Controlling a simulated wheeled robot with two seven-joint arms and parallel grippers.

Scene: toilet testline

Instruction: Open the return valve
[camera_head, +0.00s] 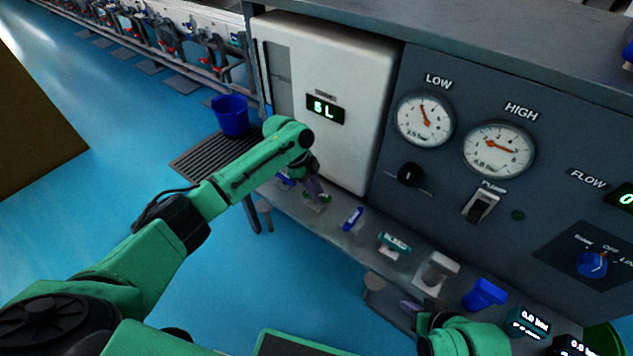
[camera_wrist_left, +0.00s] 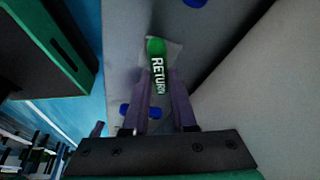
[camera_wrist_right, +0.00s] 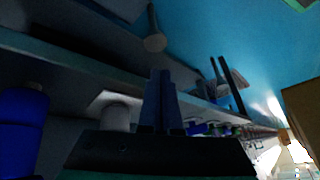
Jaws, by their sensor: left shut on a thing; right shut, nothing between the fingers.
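The return valve's green handle (camera_wrist_left: 157,66), lettered RETURN in white, shows in the left wrist view on a pale base plate. It also shows small in the head view (camera_head: 323,198), low beside the white cabinet. My left gripper (camera_wrist_left: 164,78) has its purple fingers on either side of the handle's lower part and is shut on it. In the head view my left gripper (camera_head: 314,190) is partly covered by its own wrist. My right gripper (camera_wrist_right: 160,75) is shut and empty near the shelf. In the head view its fingers (camera_head: 410,306) show at the lower right.
A blue handle (camera_head: 353,218) and another green-labelled handle (camera_head: 394,243) sit along the shelf. A grey fitting (camera_head: 437,272) and a blue fitting (camera_head: 485,294) stand farther right. The panel with gauges (camera_head: 424,118) rises behind. A blue bucket (camera_head: 231,114) stands left on a grate.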

